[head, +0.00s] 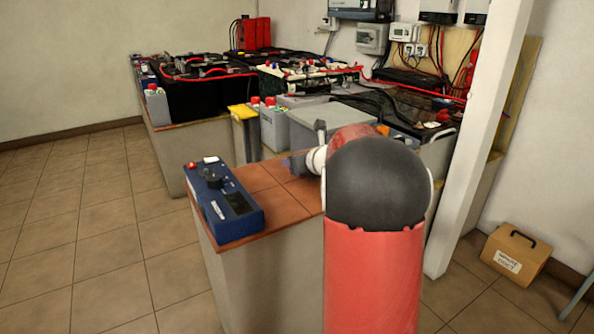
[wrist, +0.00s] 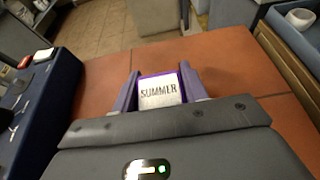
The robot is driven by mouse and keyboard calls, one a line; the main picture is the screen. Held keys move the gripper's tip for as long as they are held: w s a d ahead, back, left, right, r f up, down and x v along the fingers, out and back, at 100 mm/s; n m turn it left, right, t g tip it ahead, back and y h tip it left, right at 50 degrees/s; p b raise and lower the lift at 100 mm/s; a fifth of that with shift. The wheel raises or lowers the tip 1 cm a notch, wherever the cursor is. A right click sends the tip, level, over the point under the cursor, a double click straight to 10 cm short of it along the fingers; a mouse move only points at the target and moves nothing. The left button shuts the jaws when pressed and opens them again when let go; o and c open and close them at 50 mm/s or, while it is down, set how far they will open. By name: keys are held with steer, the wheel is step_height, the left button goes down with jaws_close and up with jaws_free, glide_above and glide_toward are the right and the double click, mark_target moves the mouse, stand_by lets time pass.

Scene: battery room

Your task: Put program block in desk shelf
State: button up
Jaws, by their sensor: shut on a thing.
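My gripper (wrist: 159,72) has purple fingers and is shut on a small white block (wrist: 161,92) marked "SUMMER", which I take as the program block. The block sits between the two fingers, over the orange tiled bench top (wrist: 235,62). I cannot tell whether it touches the tiles. In the head view only a little of my gripper (head: 296,165) shows, at the far side of my arm, and the block cannot be made out there. I cannot make out a desk shelf for certain in either view.
A blue device with a dark knob (head: 226,205) stands at the bench's left end. Grey batteries (head: 315,125) and cables lie behind. A white post (head: 480,140) rises at the right. A wooden box with a handle (head: 515,258) is on the floor. Floor at left is clear.

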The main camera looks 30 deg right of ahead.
steer(key=shift+f, duration=0.9)
steer(key=shift+f+b, duration=0.2)
steer(key=shift+b, duration=0.1)
steer(key=o, duration=1.1)
steer(key=shift+r, duration=0.15)
